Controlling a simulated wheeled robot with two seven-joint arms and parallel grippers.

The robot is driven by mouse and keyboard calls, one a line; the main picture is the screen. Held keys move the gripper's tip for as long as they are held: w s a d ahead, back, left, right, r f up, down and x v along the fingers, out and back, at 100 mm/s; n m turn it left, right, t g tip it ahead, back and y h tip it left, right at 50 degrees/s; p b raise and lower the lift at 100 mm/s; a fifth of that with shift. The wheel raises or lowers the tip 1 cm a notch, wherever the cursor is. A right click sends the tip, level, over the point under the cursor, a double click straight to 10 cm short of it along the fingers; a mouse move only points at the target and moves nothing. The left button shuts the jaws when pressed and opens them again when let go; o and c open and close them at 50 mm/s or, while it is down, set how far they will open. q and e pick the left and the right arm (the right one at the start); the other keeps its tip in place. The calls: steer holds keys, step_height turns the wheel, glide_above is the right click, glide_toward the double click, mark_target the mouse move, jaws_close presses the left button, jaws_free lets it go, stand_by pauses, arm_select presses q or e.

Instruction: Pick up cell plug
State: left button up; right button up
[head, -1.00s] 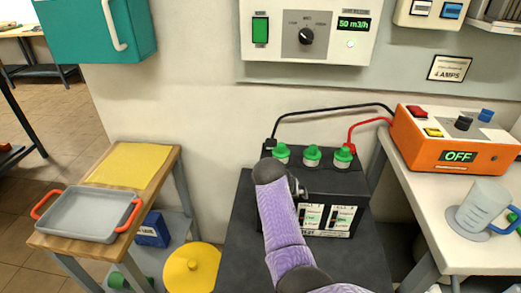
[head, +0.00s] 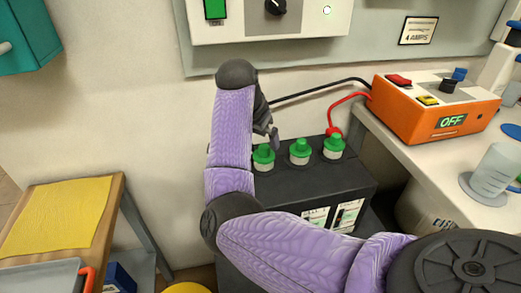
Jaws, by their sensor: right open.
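Three green cell plugs stand in a row on top of the black battery (head: 340,185): a left plug (head: 263,156), a middle plug (head: 300,151) and a right plug (head: 333,146). My right gripper (head: 272,138) hangs at the end of my purple arm, pointing down just above and beside the left plug. Its jaws are open and small in the view; whether they touch the plug I cannot tell. My arm hides the left part of the battery. My left gripper is not in view.
An orange charger (head: 425,112) reading OFF stands on the right-hand table (head: 440,165), with a clear jug (head: 494,172) beside it. Black and red cables run from the charger side to the battery. A yellow mat (head: 55,215) and grey tray (head: 40,278) are at left.

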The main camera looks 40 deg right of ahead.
mark_target(263, 147)
steer(key=b+x, duration=0.3)
steer(key=x, duration=0.2)
steer(key=shift+f, duration=0.35)
steer(key=shift+d+f, duration=0.2)
steer(key=shift+f, duration=0.1)
steer(key=shift+r, duration=0.25)
steer(key=shift+c, duration=1.2)
steer(key=c, duration=0.7)
steer(key=shift+c, duration=0.6)
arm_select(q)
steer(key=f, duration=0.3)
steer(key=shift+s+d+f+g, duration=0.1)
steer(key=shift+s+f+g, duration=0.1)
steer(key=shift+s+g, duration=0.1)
arm_select(e)
steer(key=shift+r, duration=0.1)
